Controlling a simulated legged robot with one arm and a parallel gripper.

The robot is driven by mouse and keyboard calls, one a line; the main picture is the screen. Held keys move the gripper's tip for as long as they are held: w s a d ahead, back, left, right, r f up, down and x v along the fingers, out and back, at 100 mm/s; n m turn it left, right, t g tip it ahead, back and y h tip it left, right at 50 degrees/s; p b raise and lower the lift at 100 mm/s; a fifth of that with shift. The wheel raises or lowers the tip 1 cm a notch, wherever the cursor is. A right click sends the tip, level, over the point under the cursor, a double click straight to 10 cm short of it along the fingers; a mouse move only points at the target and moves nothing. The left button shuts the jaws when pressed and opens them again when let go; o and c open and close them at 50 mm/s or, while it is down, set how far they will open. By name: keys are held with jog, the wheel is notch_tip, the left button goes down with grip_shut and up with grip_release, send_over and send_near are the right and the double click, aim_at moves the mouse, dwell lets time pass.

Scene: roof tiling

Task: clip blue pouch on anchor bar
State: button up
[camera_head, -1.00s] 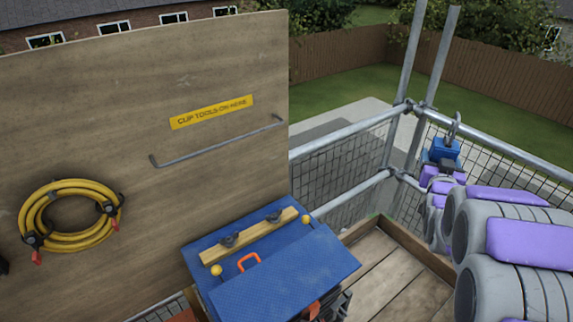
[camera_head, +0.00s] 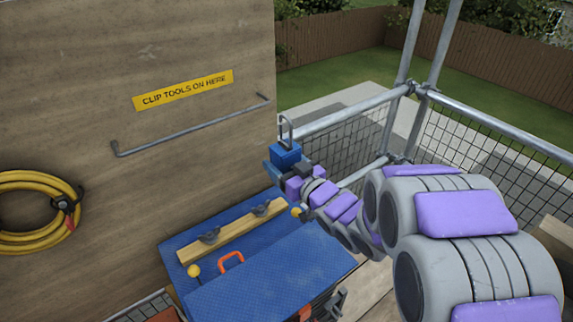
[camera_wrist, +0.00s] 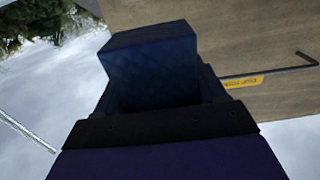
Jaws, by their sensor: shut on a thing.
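The anchor bar (camera_head: 190,132) is a thin grey metal rod on the plywood board, under a yellow sign reading "CLIP TOOLS ON HERE" (camera_head: 183,91). My gripper (camera_head: 283,167) is shut on the blue pouch (camera_head: 286,153). The pouch is upright with a grey metal clip (camera_head: 286,129) standing above it. It is right of the bar's right end and apart from it. In the wrist view the pouch (camera_wrist: 150,65) fills the middle, and the bar (camera_wrist: 270,72) shows to its right. The clip cannot be made out there.
A blue toolbox (camera_head: 270,270) with an orange handle and a wooden strip stands below the bar. A coiled yellow hose (camera_head: 30,178) hangs on the board at left. Scaffold rails (camera_head: 350,110) with mesh stand behind and right of my gripper.

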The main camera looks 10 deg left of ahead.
jog(key=b+x, duration=0.1)
jog(key=x, duration=0.7)
jog(key=shift+w+a, duration=0.2)
jog(key=shift+a, duration=0.05)
dwell(0.4)
jog(key=shift+s+a+r, duration=0.1)
jog(key=shift+s+a, duration=0.05)
jog(key=shift+a, duration=0.15)
jog(key=shift+d+p, duration=0.1)
jog(key=shift+p, duration=0.25)
jog(key=shift+w+a+p, duration=0.3)
jog(key=shift+w, duration=0.2)
jog(key=shift+w+a, duration=0.1)
jog(key=shift+a, duration=0.05)
dwell(0.3)
